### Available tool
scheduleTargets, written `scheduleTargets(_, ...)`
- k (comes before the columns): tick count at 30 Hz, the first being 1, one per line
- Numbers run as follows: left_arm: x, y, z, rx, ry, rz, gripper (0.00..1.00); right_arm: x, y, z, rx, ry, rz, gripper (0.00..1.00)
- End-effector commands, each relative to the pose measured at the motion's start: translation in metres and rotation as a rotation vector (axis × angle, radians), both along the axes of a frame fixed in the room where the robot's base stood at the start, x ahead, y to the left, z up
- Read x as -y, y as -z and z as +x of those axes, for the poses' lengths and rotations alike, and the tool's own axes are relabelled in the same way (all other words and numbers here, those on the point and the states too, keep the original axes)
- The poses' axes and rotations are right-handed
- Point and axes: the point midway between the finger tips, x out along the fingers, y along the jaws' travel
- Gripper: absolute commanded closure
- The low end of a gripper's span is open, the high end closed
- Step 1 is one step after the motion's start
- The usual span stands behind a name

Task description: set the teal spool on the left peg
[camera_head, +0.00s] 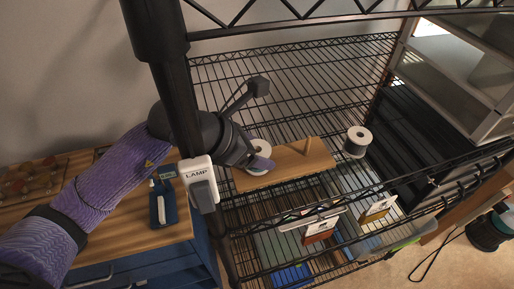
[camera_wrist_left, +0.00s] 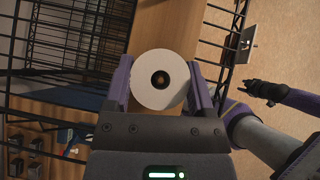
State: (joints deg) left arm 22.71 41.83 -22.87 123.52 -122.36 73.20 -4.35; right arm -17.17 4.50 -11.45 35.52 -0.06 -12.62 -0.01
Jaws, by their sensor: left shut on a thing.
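My left gripper (camera_head: 258,160) is shut on a spool (camera_head: 261,147) over the left part of the wooden peg board (camera_head: 285,166). In the left wrist view the spool's white round face (camera_wrist_left: 145,88) sits between the two purple fingers, with a small brownish spot inside its dark centre hole. The left peg is otherwise hidden, and I cannot tell how far down the spool is. Its side colour is mostly hidden. The right peg (camera_head: 308,146) stands bare. My right gripper (camera_wrist_left: 262,90) shows small and dark at the right of the wrist view; its jaw state is unclear.
Another spool (camera_head: 355,142), dark grey-sided with a white top, stands on the wire shelf (camera_head: 300,90) right of the board. A black rack post (camera_head: 178,105) with a lamp switch (camera_head: 199,183) stands close to my left forearm. Bins (camera_head: 320,230) sit on the shelf below.

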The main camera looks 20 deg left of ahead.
Motion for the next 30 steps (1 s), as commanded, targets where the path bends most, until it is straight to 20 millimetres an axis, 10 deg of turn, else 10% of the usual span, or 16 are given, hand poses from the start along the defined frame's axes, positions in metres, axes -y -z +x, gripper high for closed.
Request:
scheduleTargets(9,0.000,0.007,0.000,0.000,0.000,0.000,0.86,0.000,0.007,0.000,-0.001,0.000,0.000,0.54)
scheduleTargets(10,0.000,0.007,0.000,0.000,0.000,0.000,0.26,0.000,0.007,0.000,-0.001,0.000,0.000,0.54)
scheduleTargets(12,0.000,0.006,0.000,0.000,0.000,0.000,0.15,0.000,0.006,0.000,-0.001,0.000,0.000,0.54)
scheduleTargets(30,-0.021,-0.022,-0.017,0.001,-0.002,0.000,0.15,0.002,-0.009,0.000,0.001,-0.001,-0.003,0.54)
